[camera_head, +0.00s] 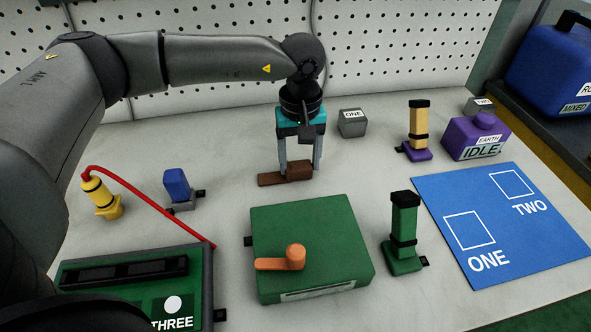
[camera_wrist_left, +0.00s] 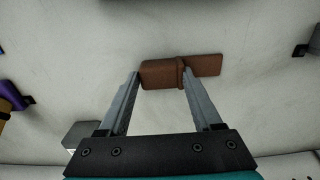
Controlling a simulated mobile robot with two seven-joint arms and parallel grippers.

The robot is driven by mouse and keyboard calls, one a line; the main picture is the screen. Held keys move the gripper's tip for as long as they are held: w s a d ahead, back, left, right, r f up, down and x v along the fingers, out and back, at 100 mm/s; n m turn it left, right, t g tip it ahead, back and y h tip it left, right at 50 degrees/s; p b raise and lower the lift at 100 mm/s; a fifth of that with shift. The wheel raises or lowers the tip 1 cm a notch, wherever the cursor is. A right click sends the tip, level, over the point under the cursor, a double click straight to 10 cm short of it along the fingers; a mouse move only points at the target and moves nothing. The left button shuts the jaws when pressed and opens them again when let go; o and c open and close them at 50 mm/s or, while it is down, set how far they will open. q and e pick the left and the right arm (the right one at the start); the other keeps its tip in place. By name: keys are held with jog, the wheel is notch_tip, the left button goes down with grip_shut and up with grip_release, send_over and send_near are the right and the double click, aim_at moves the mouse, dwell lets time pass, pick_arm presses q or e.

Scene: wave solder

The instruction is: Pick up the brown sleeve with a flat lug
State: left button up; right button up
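The brown sleeve (camera_head: 299,171) lies on the light bench top, with its flat lug pointing left in the head view. In the left wrist view the brown sleeve (camera_wrist_left: 160,74) lies at the fingertips, its lug to the right past a raised ridge. My left gripper (camera_head: 300,168) points down over it. In the left wrist view my left gripper (camera_wrist_left: 160,76) has its fingers apart, one near each end of the thicker body. Whether the fingertips touch it cannot be told. My right gripper is not in view.
A green box (camera_head: 335,235) bearing an orange lugged part (camera_head: 295,257) stands in front. A green post (camera_head: 403,225) and blue mat (camera_head: 520,235) are right. A blue block (camera_head: 176,184) and red cable (camera_head: 150,203) are left. A grey block (camera_head: 352,123) is behind.

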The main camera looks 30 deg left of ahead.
pick_arm(q)
grip_shut()
dwell(0.3)
jog(key=shift+r, duration=0.1)
jog(key=shift+r, duration=0.4)
notch_tip(320, 180, up, 9)
jog(key=p, duration=0.3)
notch_tip(320, 180, up, 10)
jog(key=p, duration=0.2)
send_over(300, 164)
jog(key=shift+s, duration=0.1)
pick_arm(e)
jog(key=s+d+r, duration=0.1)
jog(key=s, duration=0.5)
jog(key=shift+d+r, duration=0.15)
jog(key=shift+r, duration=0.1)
